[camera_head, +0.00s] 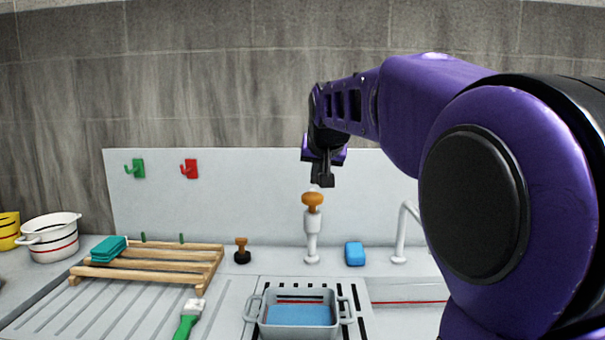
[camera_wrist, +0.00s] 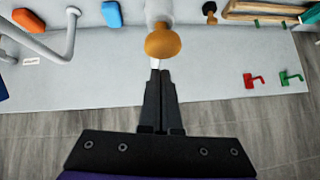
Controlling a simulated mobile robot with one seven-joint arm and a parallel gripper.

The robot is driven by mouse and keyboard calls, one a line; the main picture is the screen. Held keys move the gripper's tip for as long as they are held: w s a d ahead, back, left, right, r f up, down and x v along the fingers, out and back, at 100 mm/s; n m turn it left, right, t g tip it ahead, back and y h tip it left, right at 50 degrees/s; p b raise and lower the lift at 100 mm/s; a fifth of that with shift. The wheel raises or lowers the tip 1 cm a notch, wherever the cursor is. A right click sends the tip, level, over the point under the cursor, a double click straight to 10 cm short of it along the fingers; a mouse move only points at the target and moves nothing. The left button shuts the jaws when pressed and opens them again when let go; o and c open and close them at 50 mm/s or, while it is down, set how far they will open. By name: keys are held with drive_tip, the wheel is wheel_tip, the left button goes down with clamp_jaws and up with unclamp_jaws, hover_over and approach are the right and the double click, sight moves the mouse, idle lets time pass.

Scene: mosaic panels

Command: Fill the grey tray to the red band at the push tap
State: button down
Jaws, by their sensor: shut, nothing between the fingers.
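The grey tray (camera_head: 262,311) sits under the push tap, on a dark slotted grate. Blue water (camera_head: 298,315) lies in it, and the red band (camera_head: 300,301) shows on the back inner wall, just above the water's far edge. The push tap (camera_head: 312,238) is a white post with an orange knob (camera_head: 312,200) on top. No stream is visible from it. My gripper (camera_head: 322,183) is shut and empty, just above the knob in the head view. In the wrist view, the fingertips (camera_wrist: 160,76) are close to the knob (camera_wrist: 163,42); I cannot tell whether they touch.
A blue sponge (camera_head: 354,253) and a white curved faucet (camera_head: 401,235) stand right of the tap. A dark stopper with a brown knob (camera_head: 241,250), a wooden rack (camera_head: 150,266) and a green-handled brush (camera_head: 190,318) are to the left. A white pot (camera_head: 50,240) stands far left.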

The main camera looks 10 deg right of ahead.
sight(315, 196)
drive_tip(key=shift+s+a+f, duration=0.15)
drive_tip(key=shift+s+f, duration=0.05)
drive_tip(key=shift+f, duration=0.35)
drive_tip(key=shift+w+f+b, duration=0.1)
drive_tip(key=shift+f+b, duration=0.15)
drive_tip(key=shift+b, duration=0.1)
drive_tip(key=shift+f+b, duration=0.5)
drive_tip(key=shift+f, duration=0.7)
drive_tip(key=shift+r, duration=0.1)
idle(0.3)
